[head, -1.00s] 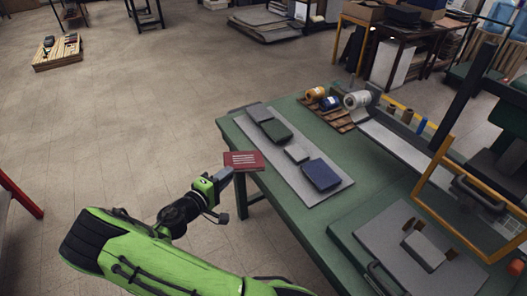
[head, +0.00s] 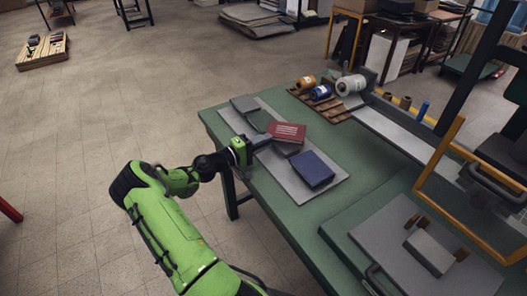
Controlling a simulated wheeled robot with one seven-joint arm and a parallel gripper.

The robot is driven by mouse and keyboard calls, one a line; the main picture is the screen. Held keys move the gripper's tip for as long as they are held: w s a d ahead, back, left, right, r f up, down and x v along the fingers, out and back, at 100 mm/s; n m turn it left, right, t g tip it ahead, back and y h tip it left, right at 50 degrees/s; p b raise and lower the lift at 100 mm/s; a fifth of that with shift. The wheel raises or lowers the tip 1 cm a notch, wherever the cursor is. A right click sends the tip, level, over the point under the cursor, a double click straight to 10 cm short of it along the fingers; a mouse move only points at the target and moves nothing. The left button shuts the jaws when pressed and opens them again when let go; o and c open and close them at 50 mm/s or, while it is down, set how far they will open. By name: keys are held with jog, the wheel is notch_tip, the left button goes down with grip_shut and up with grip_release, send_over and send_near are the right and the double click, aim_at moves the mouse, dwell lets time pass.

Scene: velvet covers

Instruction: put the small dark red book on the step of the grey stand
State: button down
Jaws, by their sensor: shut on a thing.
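The small dark red book (head: 287,132), with pale lines on its cover, is held in my gripper (head: 264,142). My gripper is shut on the book's near left side. The book is over the grey stand (head: 327,189), a long low board on the green table, and hides part of it. A dark blue book (head: 312,169) lies on the stand to the right of the red book. A dark grey block (head: 245,104) is at its far left end. I cannot tell whether the red book touches anything below it.
The green table (head: 290,222) carries several thread spools (head: 321,92) on a wooden rack behind the stand. A machine with an orange frame (head: 440,205) and a grey plate (head: 385,245) stands at the right.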

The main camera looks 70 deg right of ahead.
aim_at(264, 160)
notch_tip(264, 160, down, 3)
jog(key=shift+b, duration=0.3)
jog(key=shift+a+f+b, duration=0.1)
jog(key=shift+f+b, duration=0.5)
jog(key=shift+f, duration=0.05)
jog(key=c, duration=1.1)
grip_release()
jog(key=shift+f, duration=0.15)
jog(key=shift+o, duration=0.2)
jog(key=shift+s+a, duration=0.1)
jog(key=r+p+v, duration=0.1)
jog(key=p+v, duration=0.2)
jog(key=v, duration=0.9)
jog(key=shift+r, duration=0.35)
